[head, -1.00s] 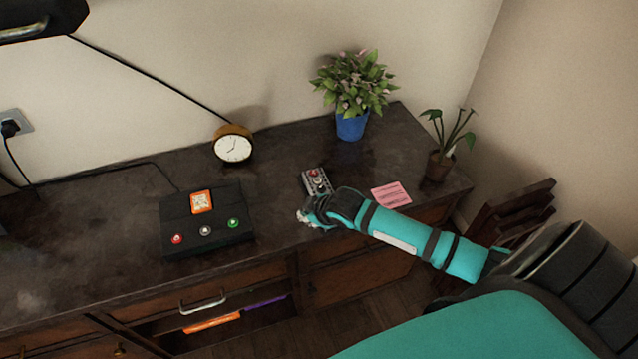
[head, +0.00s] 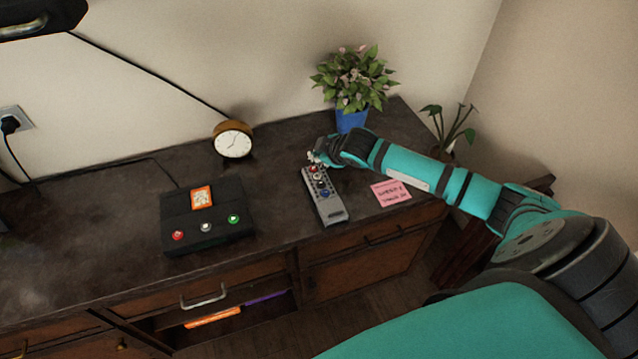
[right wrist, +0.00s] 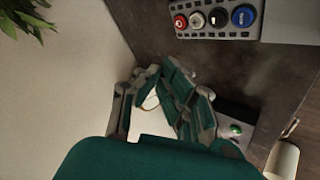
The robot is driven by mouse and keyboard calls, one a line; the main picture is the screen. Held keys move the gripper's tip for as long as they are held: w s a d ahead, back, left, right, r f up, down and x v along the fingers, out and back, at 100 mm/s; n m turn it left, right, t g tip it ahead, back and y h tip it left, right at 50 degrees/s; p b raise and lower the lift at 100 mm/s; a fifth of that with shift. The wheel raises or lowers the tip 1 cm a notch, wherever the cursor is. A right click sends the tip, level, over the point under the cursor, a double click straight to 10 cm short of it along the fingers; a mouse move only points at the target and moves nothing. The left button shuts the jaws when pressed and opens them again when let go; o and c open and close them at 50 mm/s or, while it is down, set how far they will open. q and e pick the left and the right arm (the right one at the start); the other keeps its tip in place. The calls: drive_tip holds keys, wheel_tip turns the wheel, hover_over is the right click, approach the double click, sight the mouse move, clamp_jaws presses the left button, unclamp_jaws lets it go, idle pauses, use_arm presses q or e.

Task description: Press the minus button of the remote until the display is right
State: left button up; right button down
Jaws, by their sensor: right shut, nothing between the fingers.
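The grey remote (head: 329,205) lies on the dark desk, its far end toward the wall. Red, white, black and blue round buttons sit near that far end. They show clearly in the right wrist view, where the remote's grey face (right wrist: 244,33) is at the top. I cannot read any minus mark. My right gripper (head: 315,157) is shut and empty at the remote's far end; its fingers also show in the right wrist view (right wrist: 170,95). I cannot tell whether they touch the remote. No readable display shows.
A pink note (head: 391,193) with unreadable writing lies right of the remote. A black box (head: 207,240) with coloured buttons stands left. A clock (head: 233,142), a blue flowerpot (head: 351,121) and a small plant (head: 449,128) stand further back. A drawer (head: 240,310) is open below.

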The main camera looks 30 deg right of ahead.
drive_tip(key=b, duration=0.7)
hover_over(319, 185)
wheel_tip(319, 185, down, 6)
drive_tip(key=shift+w+f, duration=0.1)
drive_tip(key=shift+f, duration=1.1)
drive_tip(key=shift+f, duration=0.1)
drive_tip(key=shift+f, duration=0.3)
drive_tip(key=shift+f, duration=0.55)
idle(0.5)
drive_tip(key=shift+r, duration=0.1)
drive_tip(key=shift+r+p, duration=0.85)
